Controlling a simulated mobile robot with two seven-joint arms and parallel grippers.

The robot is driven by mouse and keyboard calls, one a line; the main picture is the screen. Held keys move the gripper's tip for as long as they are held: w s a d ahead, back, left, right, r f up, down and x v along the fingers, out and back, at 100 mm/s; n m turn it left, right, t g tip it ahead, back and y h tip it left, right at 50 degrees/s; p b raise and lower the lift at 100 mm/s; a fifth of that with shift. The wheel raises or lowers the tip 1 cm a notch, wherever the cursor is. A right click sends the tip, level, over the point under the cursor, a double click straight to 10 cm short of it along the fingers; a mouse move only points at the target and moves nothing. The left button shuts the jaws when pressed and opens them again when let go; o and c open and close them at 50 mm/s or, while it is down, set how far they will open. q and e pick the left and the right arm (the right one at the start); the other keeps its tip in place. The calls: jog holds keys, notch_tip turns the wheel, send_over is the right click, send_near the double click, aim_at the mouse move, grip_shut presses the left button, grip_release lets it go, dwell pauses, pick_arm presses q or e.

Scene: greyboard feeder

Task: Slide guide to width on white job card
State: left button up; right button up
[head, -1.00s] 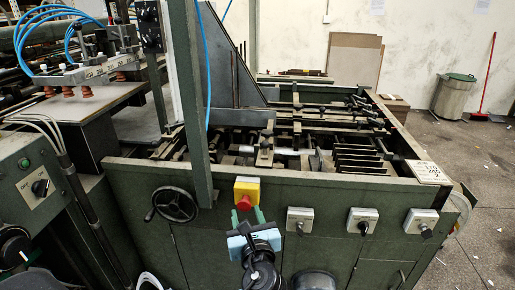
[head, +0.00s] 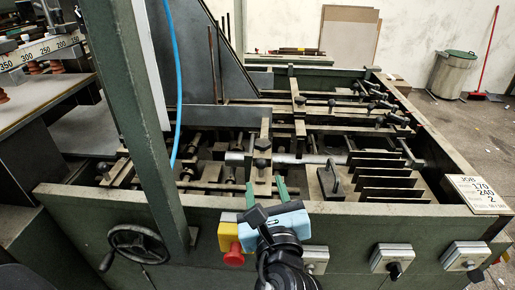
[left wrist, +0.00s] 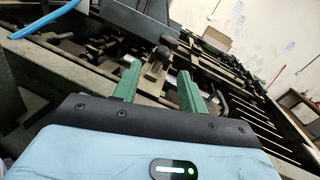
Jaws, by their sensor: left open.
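The white job card (head: 478,193) lies on the machine's right front corner and reads JOB, 170, 240, 2. A beige guide bar (head: 266,128) with a black knob (head: 262,144) stands inside the feeder, near the middle. My left gripper (head: 266,188) has a pale blue body and two green fingers. It is open and empty at the front wall, with its fingers pointing inward toward the guide. In the left wrist view a dark knob (left wrist: 162,53) shows beyond and between the fingers (left wrist: 158,86), apart from them. My right gripper is out of view.
A numbered scale bar (head: 45,50) is at the upper left. A green post (head: 150,130) and blue hose stand left of my gripper. A red stop button (head: 234,255), handwheel (head: 138,244) and switches line the front. Black plates (head: 385,172) fill the right bay.

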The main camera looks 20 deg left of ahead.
aim_at(262, 167)
pick_arm(q)
jog(key=shift+w+r, duration=0.15)
jog(key=shift+w, duration=0.05)
jog(key=shift+s+r, duration=0.1)
jog(key=x, duration=0.7)
jog(key=shift+w+a, duration=0.1)
jog(key=shift+w, duration=0.25)
jog(key=shift+c, duration=0.4)
grip_shut()
